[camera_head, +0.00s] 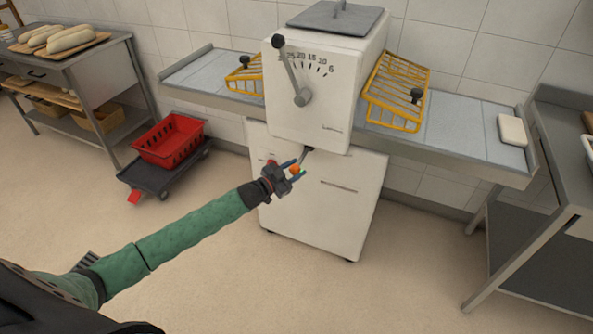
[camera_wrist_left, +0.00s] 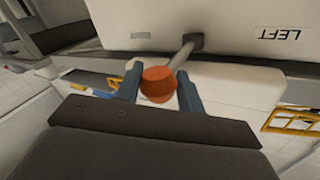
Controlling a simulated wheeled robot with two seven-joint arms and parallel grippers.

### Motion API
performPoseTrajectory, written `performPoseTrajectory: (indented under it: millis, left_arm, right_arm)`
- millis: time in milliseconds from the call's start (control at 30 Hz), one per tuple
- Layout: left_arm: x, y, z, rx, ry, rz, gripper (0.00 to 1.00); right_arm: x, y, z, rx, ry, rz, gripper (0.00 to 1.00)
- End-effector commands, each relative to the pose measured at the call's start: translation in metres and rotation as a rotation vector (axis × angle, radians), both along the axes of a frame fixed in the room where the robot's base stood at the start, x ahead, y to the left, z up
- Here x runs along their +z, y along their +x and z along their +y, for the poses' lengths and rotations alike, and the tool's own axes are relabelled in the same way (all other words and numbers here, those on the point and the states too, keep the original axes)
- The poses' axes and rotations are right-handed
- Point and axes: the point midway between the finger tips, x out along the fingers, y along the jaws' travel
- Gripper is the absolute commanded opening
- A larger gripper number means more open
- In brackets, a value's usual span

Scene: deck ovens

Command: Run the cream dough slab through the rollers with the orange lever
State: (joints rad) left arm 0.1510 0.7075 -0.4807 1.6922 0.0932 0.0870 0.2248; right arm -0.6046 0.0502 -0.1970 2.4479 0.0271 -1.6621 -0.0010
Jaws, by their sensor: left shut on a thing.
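The orange lever knob (camera_head: 295,170) sits on a short metal rod under the machine's head. It also shows in the left wrist view (camera_wrist_left: 158,84). My left gripper (camera_head: 292,171) is shut on the orange knob, with one finger on each side of it. My right gripper is not in view.
Yellow wire guards (camera_head: 397,90) stand over the belt on both sides of the head. A red basket (camera_head: 170,139) sits on a low dark dolly at left. A table with loaves (camera_head: 70,39) stands at far left, and a grey steel table (camera_head: 560,150) at right. The floor between is clear.

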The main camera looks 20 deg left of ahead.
Motion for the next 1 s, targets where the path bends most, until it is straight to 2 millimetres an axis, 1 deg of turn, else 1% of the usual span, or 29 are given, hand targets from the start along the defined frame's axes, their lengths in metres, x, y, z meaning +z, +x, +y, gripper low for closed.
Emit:
performPoseTrajectory:
  millis: [33,567,600,667,1000]
  left_arm:
    - [-0.0040,-0.0019,-0.0025,-0.008,-0.001,0.005,0.00]
    - [-0.0035,-0.0020,-0.0018,-0.017,-0.001,0.004,0.00]
    - [-0.0035,-0.0020,-0.0018,-0.017,-0.001,0.004,0.46]
    - [-0.0031,-0.0017,-0.0014,-0.016,-0.002,0.003,0.56]
    - [-0.0019,-0.0025,0.0015,-0.014,0.000,0.002,0.56]
  right_arm:
    - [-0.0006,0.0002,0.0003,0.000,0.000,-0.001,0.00]
    - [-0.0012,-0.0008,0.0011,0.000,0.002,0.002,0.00]
    - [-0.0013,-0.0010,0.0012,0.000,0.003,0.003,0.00]
    - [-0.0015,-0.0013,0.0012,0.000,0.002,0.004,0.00]
    - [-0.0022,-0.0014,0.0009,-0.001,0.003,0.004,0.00]
